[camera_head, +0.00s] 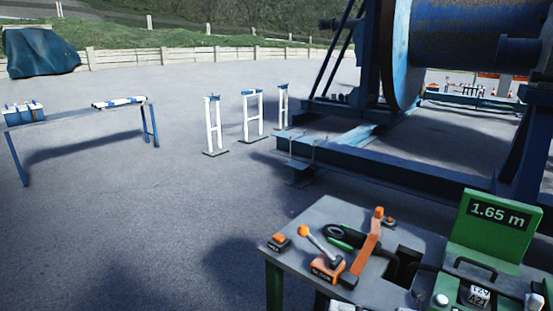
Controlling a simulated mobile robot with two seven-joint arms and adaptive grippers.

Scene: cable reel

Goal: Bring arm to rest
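Neither of my arms nor grippers shows in the head view. A workbench (317,216) stands at the lower right. On it are an orange lever block (328,268) with an orange knob, an upright orange handle (368,243), a dark tool with green on it (345,237) and a small orange button box (279,241). A green display (495,222) reads 1.65 m. Below it is a black handle (470,262) beside a white tag (479,296). The bench's lower part is cut off by the frame.
A large blue cable reel (402,50) on a blue frame (400,165) fills the upper right. White posts (253,115) stand mid-picture. A blue-legged table (75,121) with small items stands left. A tarp-covered heap (40,52) lies behind. Open pavement lies between.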

